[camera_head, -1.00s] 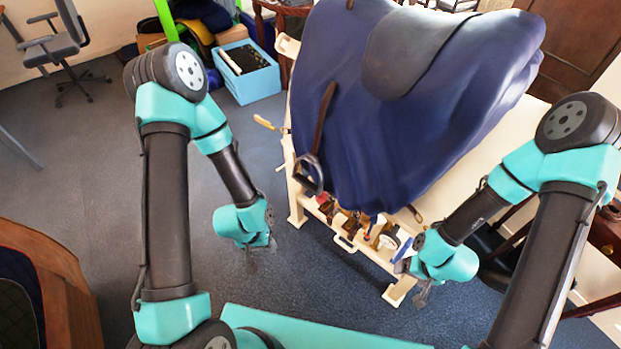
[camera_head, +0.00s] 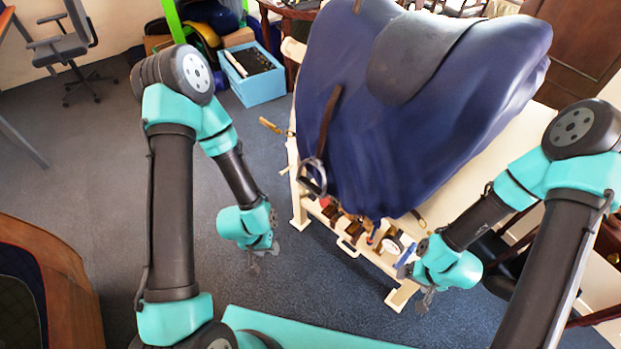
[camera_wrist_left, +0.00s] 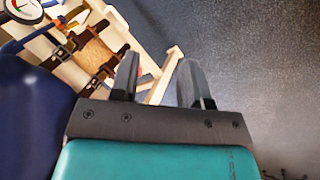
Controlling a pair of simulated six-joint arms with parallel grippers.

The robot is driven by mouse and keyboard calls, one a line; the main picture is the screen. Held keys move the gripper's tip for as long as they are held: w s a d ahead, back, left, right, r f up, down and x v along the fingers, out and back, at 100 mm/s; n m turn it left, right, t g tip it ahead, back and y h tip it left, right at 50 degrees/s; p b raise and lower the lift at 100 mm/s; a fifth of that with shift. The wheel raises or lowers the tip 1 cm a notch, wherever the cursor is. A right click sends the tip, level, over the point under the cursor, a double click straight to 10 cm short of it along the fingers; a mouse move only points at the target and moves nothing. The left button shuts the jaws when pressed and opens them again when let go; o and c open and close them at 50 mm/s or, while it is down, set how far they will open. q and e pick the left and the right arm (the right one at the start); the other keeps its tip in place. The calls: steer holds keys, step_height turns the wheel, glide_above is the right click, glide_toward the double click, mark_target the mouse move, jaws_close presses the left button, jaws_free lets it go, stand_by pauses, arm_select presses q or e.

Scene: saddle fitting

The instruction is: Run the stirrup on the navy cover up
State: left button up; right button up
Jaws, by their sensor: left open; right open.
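The navy cover (camera_head: 400,130) is draped over a saddle on a cream stand in the head view, and its edge also shows in the left wrist view (camera_wrist_left: 30,115). The stirrup (camera_head: 312,178) hangs low on the left side of the cover, at the lower end of a brown strap (camera_head: 327,120). My left gripper (camera_head: 258,264) is open and empty, below and left of the stirrup and apart from it. Its two fingers (camera_wrist_left: 160,82) show apart in the left wrist view. My right gripper (camera_head: 424,302) is open and empty, beside the stand's lower right end.
The cream stand (camera_head: 405,294) has a low shelf with brushes, bottles and a gauge (camera_wrist_left: 22,10). A blue crate (camera_head: 255,82) stands on the floor behind. A wooden piece (camera_head: 62,275) is at lower left.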

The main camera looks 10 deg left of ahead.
arm_select(q)
steer(key=shift+o, duration=0.5)
steer(key=shift+w+a, duration=0.1)
steer(key=shift+w, duration=0.1)
steer(key=n+t+h, duration=0.7)
steer(key=n+t, duration=0.1)
steer(key=t, duration=0.2)
glide_toward(308, 189)
steer(key=v, duration=0.5)
steer(key=shift+w+a, duration=0.2)
steer(key=shift+d, duration=0.1)
steer(key=x, duration=1.7)
steer(key=shift+s+d, duration=0.1)
steer(key=shift+d, duration=0.2)
steer(key=shift+r, duration=0.1)
steer(key=shift+c, duration=0.2)
